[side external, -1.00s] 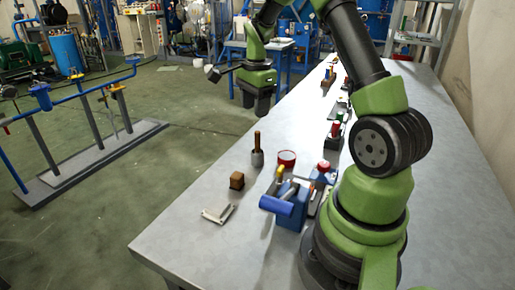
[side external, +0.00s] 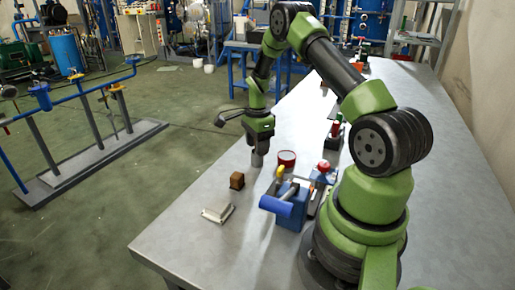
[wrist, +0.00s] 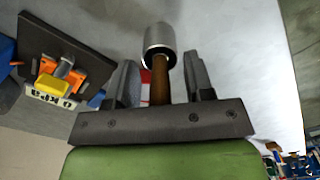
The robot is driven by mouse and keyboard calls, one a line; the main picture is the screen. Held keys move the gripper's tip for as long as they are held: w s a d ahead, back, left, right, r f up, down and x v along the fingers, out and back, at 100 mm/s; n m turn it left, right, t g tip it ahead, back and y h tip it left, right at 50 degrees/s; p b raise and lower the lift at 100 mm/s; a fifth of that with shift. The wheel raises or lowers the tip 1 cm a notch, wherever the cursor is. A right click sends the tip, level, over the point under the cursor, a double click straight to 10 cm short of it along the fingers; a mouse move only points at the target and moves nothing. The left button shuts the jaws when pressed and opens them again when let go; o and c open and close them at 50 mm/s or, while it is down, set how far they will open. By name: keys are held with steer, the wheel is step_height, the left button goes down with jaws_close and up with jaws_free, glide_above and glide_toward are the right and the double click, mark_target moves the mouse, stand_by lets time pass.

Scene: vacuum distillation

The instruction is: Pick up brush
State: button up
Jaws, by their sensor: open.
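The brush has a brown wooden handle and a grey metal cylinder at its lower end. In the wrist view, the brush (wrist: 158,40) has its handle between the two open fingers of my gripper (wrist: 160,78). In the side external view, my gripper (side external: 259,143) points down over the upright brush (side external: 257,159). Only the brush's grey lower part shows there, and the handle is hidden by the gripper. I cannot tell whether either finger touches the handle.
A brown cube (side external: 237,181) and a light flat plate (side external: 218,213) lie nearby at the table's left edge. A red-rimmed round container (side external: 286,159), a blue device (side external: 289,205) and a red button (side external: 323,166) stand to the right. Bare table (side external: 205,245) lies in front.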

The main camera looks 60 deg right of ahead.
jaws_close()
step_height(320, 180, up, 10)
steer(key=shift+f, duration=0.1)
stand_by(0.6)
